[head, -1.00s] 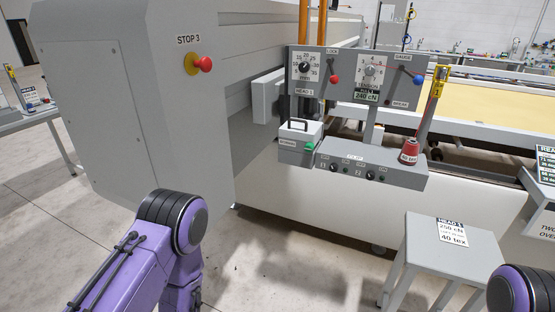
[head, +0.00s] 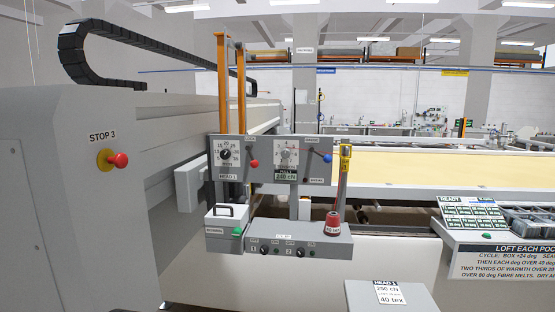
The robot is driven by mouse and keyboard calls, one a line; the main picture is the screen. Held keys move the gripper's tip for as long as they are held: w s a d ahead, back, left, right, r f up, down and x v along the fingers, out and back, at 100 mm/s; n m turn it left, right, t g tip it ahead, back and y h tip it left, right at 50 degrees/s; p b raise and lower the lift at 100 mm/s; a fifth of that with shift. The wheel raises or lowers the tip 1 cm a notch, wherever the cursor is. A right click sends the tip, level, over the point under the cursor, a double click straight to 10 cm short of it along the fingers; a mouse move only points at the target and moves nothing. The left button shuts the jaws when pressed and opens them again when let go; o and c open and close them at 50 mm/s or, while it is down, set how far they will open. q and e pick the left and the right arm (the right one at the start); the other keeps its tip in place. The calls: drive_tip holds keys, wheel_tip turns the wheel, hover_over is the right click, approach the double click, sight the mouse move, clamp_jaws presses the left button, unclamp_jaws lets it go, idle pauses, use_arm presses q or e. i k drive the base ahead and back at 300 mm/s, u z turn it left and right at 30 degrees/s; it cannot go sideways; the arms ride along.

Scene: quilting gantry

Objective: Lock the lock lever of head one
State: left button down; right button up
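The head one panel (head: 262,183) is a grey upright plate at the middle of the head view, with a "HEAD 1" label under its left dial (head: 226,154). The lock lever (head: 250,157) is a short lever with a red ball knob, on the panel's left plate beside that dial; its knob is at the lower right end. A second lever with a blue knob (head: 327,158) sits on the right plate beside the tension dial (head: 286,157), above a small display reading about 240 cN. Neither gripper shows in the head view.
A red stop button (head: 119,160) marked "STOP 3" is on the grey cabinet at left. A small stand (head: 388,298) stands in front. A ready bench (head: 500,225) is at right.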

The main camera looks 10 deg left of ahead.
sight(254, 164)
drive_tip(key=z, duration=3)
drive_tip(key=k, duration=1.05)
drive_tip(key=u, duration=1.9)
drive_tip(key=i, duration=0.5)
drive_tip(key=u, duration=0.05)
